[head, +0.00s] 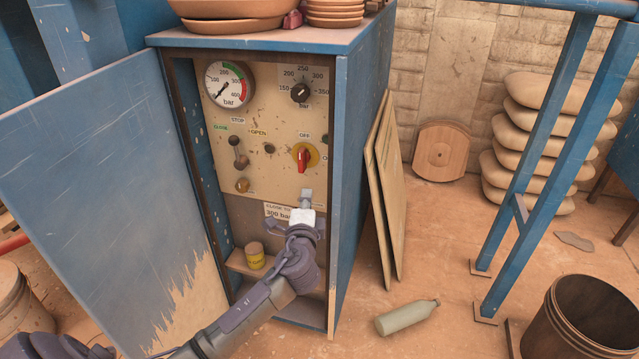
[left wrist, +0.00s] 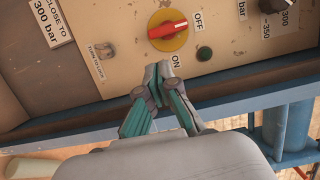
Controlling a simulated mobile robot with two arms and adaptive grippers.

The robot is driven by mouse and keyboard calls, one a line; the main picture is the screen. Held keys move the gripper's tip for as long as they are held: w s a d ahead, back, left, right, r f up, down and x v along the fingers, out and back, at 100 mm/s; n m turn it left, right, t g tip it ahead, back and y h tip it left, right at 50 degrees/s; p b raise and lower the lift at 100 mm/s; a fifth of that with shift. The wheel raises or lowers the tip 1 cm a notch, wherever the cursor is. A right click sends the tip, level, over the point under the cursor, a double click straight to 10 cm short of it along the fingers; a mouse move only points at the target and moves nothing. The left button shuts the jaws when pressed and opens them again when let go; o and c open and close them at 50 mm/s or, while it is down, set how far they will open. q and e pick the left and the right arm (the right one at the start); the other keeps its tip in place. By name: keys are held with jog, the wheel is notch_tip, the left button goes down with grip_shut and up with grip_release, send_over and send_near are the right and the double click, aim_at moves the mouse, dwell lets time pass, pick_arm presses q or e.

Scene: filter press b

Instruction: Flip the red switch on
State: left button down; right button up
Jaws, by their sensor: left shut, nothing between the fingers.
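The red switch (head: 303,158) sits on a round yellow plate on the beige control panel (head: 265,176). Its handle stands about upright, with one end toward the OFF label (head: 305,135). In the left wrist view the red switch (left wrist: 167,29) lies nearly level, its right end near OFF; the ON label (left wrist: 177,60) is below it. My left gripper (head: 306,194) is just below the switch in the head view, apart from it. In the left wrist view its fingertips (left wrist: 158,76) are together and empty, near the panel edge. My right gripper is not in view.
The blue cabinet door (head: 110,190) stands open at left. The panel also carries a pressure gauge (head: 229,84), a black dial (head: 300,92) and a small green button (left wrist: 204,53). A bottle (head: 407,317) lies on the floor.

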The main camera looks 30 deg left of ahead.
aim_at(303, 160)
pick_arm(q)
jog(key=b+x, duration=0.1)
jog(key=x, duration=0.9)
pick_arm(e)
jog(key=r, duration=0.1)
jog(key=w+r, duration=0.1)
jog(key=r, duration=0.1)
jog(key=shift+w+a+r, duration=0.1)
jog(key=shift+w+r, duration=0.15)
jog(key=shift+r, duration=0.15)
pick_arm(q)
jog(key=shift+f+m, duration=0.1)
jog(key=shift+m, duration=0.2)
jog(key=shift+a, duration=0.1)
jog(key=shift+m+b, duration=0.3)
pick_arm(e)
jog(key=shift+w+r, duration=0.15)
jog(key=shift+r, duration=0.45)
